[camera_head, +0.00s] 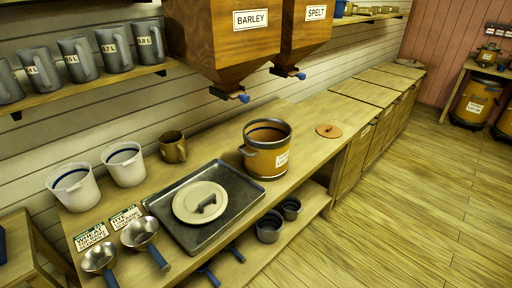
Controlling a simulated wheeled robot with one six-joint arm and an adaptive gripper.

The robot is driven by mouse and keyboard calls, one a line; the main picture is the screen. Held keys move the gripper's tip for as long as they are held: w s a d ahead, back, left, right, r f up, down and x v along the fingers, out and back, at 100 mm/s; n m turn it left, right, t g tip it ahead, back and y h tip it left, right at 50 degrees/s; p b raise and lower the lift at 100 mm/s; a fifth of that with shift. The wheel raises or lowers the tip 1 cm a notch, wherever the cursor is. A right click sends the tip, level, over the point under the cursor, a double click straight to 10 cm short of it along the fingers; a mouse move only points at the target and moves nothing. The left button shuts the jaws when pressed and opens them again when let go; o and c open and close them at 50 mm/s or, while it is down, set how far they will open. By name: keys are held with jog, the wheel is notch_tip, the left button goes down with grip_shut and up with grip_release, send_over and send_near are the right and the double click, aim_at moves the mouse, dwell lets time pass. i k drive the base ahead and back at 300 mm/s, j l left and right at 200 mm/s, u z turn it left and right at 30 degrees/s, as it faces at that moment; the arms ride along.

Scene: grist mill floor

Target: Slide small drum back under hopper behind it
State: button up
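The small drum (266,160) is an open-topped orange-yellow pot with a grey rim, a dark inside with a blue band, side handles and a white label. It stands upright on the wooden counter (318,107), close to its front edge. The hopper marked BARLEY (212,48) hangs on the wall behind and left of it, with a blue-handled outlet (235,97) at its bottom. A second hopper marked SPELT (305,33) hangs to its right, with its own outlet (291,73). My gripper is not in view.
A dark tray (162,208) holding a pale lid (201,203) lies left of the drum. A brown mug (173,147), two white buckets (124,164) and two scoops (141,233) stand further left. A round orange lid (329,131) lies right. Counter behind the drum looks clear.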

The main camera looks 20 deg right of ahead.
aim_at(267, 145)
jog(key=i, duration=0.3)
jog(key=i+z, duration=0.6)
jog(key=z, duration=1)
